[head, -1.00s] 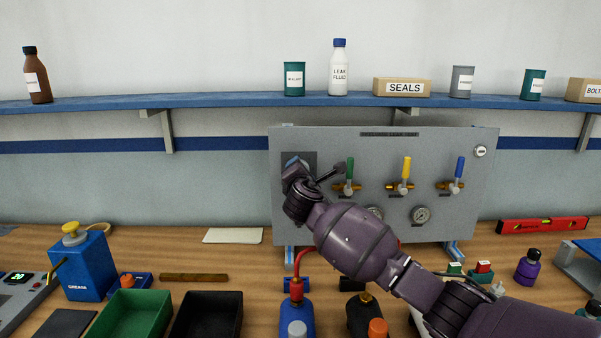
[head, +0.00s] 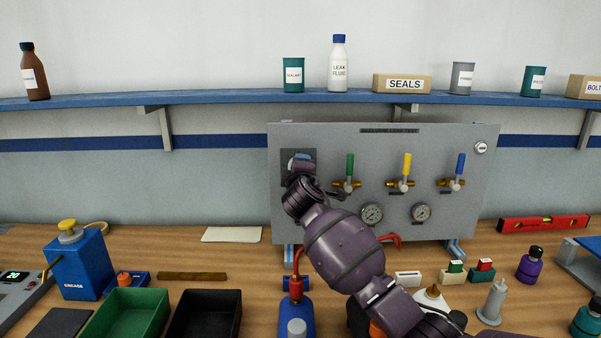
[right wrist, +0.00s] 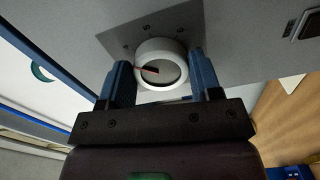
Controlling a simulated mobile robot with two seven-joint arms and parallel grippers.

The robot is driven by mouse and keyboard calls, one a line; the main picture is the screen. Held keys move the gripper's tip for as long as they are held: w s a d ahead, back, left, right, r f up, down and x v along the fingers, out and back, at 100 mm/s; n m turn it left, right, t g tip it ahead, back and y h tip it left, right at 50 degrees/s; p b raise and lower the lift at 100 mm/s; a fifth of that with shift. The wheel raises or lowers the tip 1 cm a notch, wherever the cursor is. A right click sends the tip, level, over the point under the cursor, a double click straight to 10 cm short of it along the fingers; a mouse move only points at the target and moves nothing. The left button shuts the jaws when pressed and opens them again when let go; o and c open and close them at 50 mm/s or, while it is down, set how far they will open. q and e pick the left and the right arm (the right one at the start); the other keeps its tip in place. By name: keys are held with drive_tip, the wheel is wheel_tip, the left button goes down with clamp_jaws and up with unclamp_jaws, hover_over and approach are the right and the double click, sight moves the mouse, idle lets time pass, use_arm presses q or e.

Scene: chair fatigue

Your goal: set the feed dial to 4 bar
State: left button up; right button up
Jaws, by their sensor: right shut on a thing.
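The feed dial (right wrist: 161,64) is a round white knob with a dark and red pointer, on a grey plate of the upright panel in the right wrist view. My right gripper (right wrist: 163,78) is shut on the dial, one blue finger on each side of it. In the head view, my right gripper (head: 300,162) is at the panel's upper left, and my wrist hides most of the dial there. My left gripper is not in view.
The grey panel (head: 440,135) also carries green (head: 350,165), yellow (head: 407,165) and blue (head: 460,167) valve levers and two gauges (head: 372,214) (head: 420,212). A blue bottle (head: 296,312) and black tray (head: 206,315) stand in front. A shelf (head: 230,99) runs above.

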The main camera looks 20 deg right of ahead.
drive_tip(key=shift+f+m, duration=0.1)
drive_tip(key=shift+m, duration=0.2)
drive_tip(key=o, duration=0.9)
drive_tip(key=shift+s, duration=0.1)
drive_tip(key=v, duration=1)
drive_tip(key=shift+s+a, duration=0.1)
drive_tip(key=shift+s, duration=0.2)
